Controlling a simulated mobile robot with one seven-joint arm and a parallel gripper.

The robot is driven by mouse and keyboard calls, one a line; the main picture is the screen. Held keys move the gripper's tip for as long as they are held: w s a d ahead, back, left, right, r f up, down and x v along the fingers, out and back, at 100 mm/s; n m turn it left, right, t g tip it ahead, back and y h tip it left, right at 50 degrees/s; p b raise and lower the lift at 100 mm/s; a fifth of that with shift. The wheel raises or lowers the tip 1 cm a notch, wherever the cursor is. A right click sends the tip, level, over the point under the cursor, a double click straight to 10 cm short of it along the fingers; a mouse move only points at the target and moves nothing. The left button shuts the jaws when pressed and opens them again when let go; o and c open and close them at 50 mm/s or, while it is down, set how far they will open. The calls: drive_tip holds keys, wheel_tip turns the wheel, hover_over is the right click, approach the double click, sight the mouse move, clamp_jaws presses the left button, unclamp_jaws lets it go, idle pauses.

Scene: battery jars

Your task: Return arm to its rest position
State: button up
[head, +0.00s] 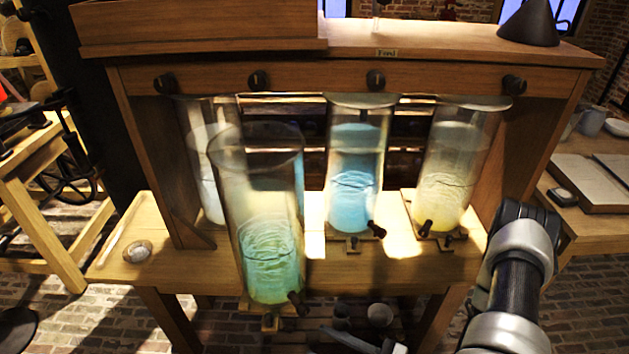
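My arm's silver and black links show at the lower right, in front of the wooden bench's right end. My gripper cannot be made out in this view. A tall clear jar with green liquid (268,262) is nearest to me, its base overlapping the bench's front edge; its support is unclear. Behind it, a jar with blue liquid (353,200) and a jar with pale yellow liquid (440,195) stand upright on the bench. Another pale jar (205,150) at the left is partly hidden by the green one.
The wooden bench (155,215) has an upper shelf with a dark cone (529,24). A small round item (138,251) lies at the bench's left end. A side table (590,245) is at the right. Partly cut-off grey items (355,340) show at the bottom edge.

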drive_tip(key=s+d+r+n+g+h+p, duration=0.1)
drive_tip(key=s+r+n+g+h+p, duration=0.15)
drive_tip(key=r+n+g, duration=0.65)
drive_tip(key=s+r+n+g+h+p, duration=0.1)
drive_tip(key=r+n+g+h+p, duration=0.2)
drive_tip(key=r+n, duration=0.6)
drive_tip(key=w+d+r+n+t+h+p, duration=0.1)
drive_tip(key=d+r+t+h, duration=0.2)
drive_tip(key=r, duration=0.5)
drive_tip(key=w+d+r+n+t+h+p, duration=0.1)
drive_tip(key=d+r+t+h, duration=0.2)
drive_tip(key=r, duration=0.4)
drive_tip(key=w+d+r+n+t+h+p, duration=0.1)
drive_tip(key=d+r+t+h, duration=0.2)
drive_tip(key=r, duration=0.5)
drive_tip(key=shift+w+d+r+n+h+p, duration=0.3)
drive_tip(key=shift+d+h, duration=0.25)
drive_tip(key=shift+h, duration=0.7)
